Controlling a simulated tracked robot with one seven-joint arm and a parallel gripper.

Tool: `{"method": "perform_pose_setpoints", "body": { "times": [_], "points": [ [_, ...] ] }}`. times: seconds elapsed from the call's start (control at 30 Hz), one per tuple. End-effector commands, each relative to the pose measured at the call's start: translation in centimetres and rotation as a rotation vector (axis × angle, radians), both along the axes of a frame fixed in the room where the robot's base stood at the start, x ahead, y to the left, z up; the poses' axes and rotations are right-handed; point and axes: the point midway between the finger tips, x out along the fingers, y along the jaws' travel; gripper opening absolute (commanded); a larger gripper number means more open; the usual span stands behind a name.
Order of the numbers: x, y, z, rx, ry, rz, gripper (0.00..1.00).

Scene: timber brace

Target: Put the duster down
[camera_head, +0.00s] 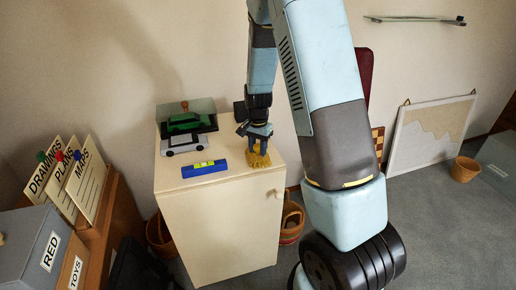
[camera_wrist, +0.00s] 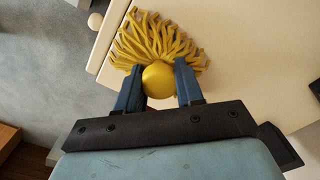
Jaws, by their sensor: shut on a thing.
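The duster (camera_wrist: 150,45) has yellow strands and a round yellow knob. My gripper (camera_wrist: 160,88) is shut on the knob, one blue finger on each side, in the wrist view. In the head view the duster (camera_head: 258,160) is at the right part of the cream cabinet's top (camera_head: 225,195), strands downward, below my gripper (camera_head: 258,146). Its strands look spread out at the cabinet top near the front right edge. I cannot tell whether its full weight rests there.
On the cabinet top, a blue spirit level (camera_head: 204,169), a silver toy car (camera_head: 188,144) and a green toy car (camera_head: 188,122) lie left of the duster. Baskets (camera_head: 290,222) stand on the floor beside the cabinet. A labelled box (camera_head: 40,245) and signs (camera_head: 85,185) are at the left.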

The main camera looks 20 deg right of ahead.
Motion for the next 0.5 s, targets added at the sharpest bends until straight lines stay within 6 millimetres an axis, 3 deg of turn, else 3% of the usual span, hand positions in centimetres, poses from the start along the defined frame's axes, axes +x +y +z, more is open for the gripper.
{"method": "perform_pose_setpoints", "body": {
  "times": [0.33,0.37,0.5],
  "points": [
    [0.0,-0.01,-0.31,0.0,0.0,0.0,0.0],
    [0.0,-0.01,-0.26,0.0,-0.001,0.0,0.39],
    [0.0,-0.01,-0.25,0.0,-0.001,0.0,0.53]
  ]
}}
